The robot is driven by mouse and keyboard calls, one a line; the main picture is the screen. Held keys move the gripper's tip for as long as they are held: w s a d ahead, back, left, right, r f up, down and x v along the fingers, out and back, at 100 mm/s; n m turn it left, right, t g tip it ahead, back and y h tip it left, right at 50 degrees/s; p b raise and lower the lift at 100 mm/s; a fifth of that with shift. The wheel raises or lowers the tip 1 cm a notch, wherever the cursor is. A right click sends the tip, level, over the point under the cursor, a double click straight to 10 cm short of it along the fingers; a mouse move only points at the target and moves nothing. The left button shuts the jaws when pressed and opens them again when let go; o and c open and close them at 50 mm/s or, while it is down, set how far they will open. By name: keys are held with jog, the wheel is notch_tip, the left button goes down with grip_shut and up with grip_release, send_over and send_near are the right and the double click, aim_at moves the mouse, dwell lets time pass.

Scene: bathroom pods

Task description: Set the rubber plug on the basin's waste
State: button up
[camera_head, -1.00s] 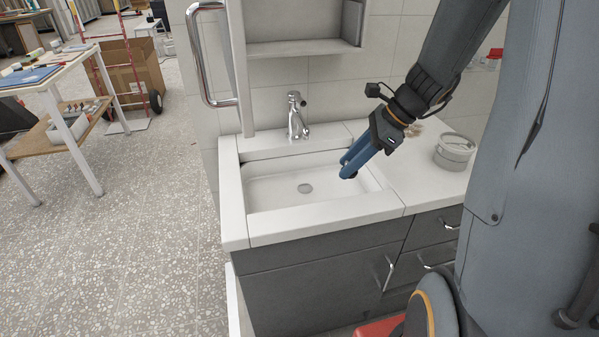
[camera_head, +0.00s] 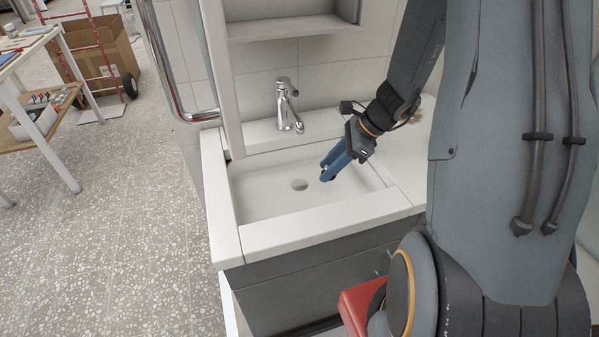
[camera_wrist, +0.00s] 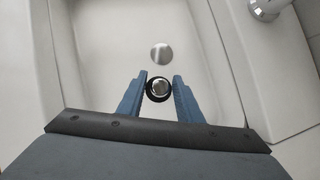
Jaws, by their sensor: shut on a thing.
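The white basin (camera_head: 262,200) is set in the counter. Its waste (camera_head: 299,185) is a round grey disc in the basin floor; it also shows in the wrist view (camera_wrist: 161,53), just beyond my fingertips. My gripper (camera_head: 327,173) hangs over the right part of the basin, to the right of the waste. In the wrist view my gripper (camera_wrist: 158,88) has its blue fingers on either side of the rubber plug (camera_wrist: 158,89), a black ring with a shiny metal centre. The plug is held apart from the waste. In the head view the plug is mostly hidden by the fingers.
A chrome tap (camera_head: 287,106) stands behind the basin. A chrome grab rail (camera_head: 180,75) and a white upright panel (camera_head: 220,80) rise at the left. A shelf recess (camera_head: 290,28) is above. Counter space lies to the right, partly behind my arm.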

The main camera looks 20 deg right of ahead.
notch_tip(320, 180, down, 2)
jog(key=shift+f, duration=0.1)
jog(key=a, duration=0.1)
jog(key=w+a, duration=0.1)
jog(key=a, duration=0.1)
jog(key=shift+w+a+f+p, duration=0.1)
jog(key=shift+w+a+p, duration=0.15)
jog(key=shift+p, duration=0.15)
jog(key=a, duration=0.1)
jog(key=w+a, duration=0.1)
jog(key=a+p, duration=0.1)
jog(key=a, duration=0.1)
jog(key=shift+w+a+f, duration=0.1)
jog(key=shift+w+f, duration=0.05)
jog(key=shift+w, duration=0.1)
jog(key=shift+f, duration=0.5)
jog(key=shift+f, duration=0.25)
jog(key=o, duration=1)
jog(key=shift+r, duration=0.1)
